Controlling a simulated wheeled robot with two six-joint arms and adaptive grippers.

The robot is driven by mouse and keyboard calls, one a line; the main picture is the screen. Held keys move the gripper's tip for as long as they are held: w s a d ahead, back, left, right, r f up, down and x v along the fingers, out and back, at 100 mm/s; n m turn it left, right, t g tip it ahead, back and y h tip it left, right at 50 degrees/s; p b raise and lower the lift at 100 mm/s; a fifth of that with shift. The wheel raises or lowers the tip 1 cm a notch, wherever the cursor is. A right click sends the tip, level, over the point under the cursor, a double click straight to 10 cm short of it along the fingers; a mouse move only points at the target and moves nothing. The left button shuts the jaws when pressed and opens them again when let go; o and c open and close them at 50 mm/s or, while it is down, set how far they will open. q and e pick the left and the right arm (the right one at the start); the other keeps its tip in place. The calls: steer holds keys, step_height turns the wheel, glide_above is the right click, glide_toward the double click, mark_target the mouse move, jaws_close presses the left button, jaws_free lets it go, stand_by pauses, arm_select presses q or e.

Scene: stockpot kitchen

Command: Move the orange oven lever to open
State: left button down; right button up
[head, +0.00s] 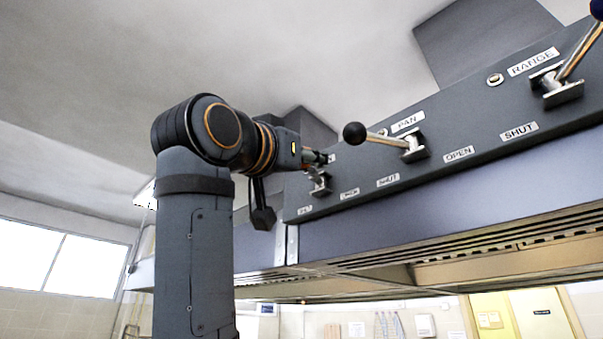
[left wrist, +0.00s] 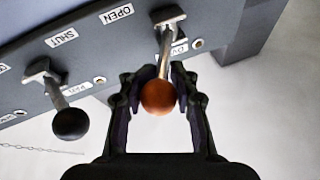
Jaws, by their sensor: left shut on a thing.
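The orange oven lever shows in the left wrist view, its round orange knob (left wrist: 158,97) between the fingers of my left gripper (left wrist: 160,84). Its metal stem runs to a bracket on the grey panel, beside a partly hidden label. An OPEN label (left wrist: 117,14) sits on the panel to the left of the bracket there. In the head view my left gripper (head: 318,158) reaches the left end of the panel, in front of the oven lever's bracket (head: 319,184). The knob cannot be made out in that view. My left gripper is shut on the lever. My right gripper is not in view.
The pan lever with a black knob (head: 355,133) stands just right of my left gripper; its knob also shows in the left wrist view (left wrist: 71,123). The range lever (head: 577,54) is farther right. The hood edge (head: 400,240) runs below the panel.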

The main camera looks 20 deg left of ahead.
arm_select(q)
steer(key=shift+d, duration=0.2)
stand_by(0.6)
steer(key=c, duration=1.4)
jaws_free()
steer(key=o, duration=0.4)
steer(key=shift+w+d, duration=0.2)
steer(key=shift+d, duration=0.4)
steer(key=shift+o, duration=0.2)
steer(key=shift+s+a, duration=0.3)
steer(key=shift+a, duration=0.2)
steer(key=v, duration=1.1)
steer(key=shift+s+d+f, duration=0.15)
steer(key=shift+f, duration=0.05)
